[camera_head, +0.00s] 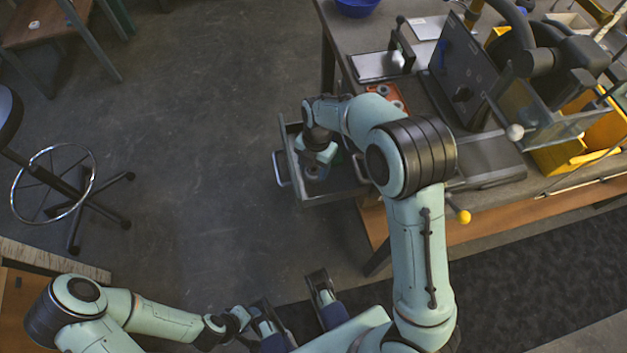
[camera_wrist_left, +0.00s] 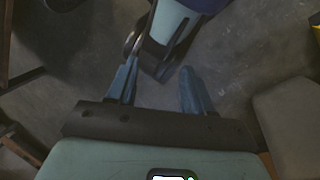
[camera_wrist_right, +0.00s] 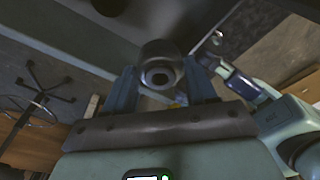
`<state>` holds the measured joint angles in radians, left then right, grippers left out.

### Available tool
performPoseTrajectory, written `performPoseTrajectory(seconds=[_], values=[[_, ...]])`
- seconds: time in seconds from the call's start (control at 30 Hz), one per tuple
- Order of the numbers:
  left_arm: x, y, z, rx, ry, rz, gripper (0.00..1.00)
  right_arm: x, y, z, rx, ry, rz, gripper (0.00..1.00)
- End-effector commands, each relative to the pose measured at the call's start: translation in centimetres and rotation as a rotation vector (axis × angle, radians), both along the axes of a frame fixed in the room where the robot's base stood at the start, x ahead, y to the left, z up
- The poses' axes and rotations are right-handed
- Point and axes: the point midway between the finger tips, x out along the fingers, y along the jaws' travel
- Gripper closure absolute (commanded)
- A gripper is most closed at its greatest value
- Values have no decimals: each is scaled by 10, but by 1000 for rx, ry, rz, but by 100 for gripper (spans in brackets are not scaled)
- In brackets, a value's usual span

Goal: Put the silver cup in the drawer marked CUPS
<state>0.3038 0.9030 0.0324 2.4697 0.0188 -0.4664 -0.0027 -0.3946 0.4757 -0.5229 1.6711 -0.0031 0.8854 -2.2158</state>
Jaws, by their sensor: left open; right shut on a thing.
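The silver cup (camera_wrist_right: 161,66) is a short grey round thing with a dark round middle, held between the fingertips of my right gripper (camera_wrist_right: 163,88) in the right wrist view. In the head view my right gripper (camera_head: 316,160) points down over an open grey drawer (camera_head: 330,196); the wrist hides much of the inside, and I cannot tell whether the cup touches the drawer floor. No CUPS mark is readable. My left gripper (camera_wrist_left: 158,88) is open and empty in the left wrist view, low over the floor, far from the drawer.
The drawer has a handle (camera_head: 281,168) and sticks out from the workbench (camera_head: 480,195). The bench carries a dark upright panel (camera_head: 462,72), a yellow bin (camera_head: 560,158) and a blue bowl (camera_head: 357,6). A stool (camera_head: 60,190) stands left. The floor between is clear.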

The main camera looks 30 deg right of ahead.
Motion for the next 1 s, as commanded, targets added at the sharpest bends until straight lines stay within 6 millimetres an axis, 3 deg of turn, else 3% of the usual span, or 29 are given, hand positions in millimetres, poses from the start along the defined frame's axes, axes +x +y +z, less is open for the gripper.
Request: performPoseTrajectory(seconds=[0.1,0.37,0.6,1.0], values=[[9,4,-9,11,-25,11,49,-1,0,-27,-1,3,0,75],[16,8,-13,20,-43,19,49,0,0,-47,0,0,-1,75],[28,13,-24,37,-75,32,49,0,0,-82,-1,3,-2,75],[32,15,-26,40,-85,36,49,0,0,-86,0,-1,-1,75]])
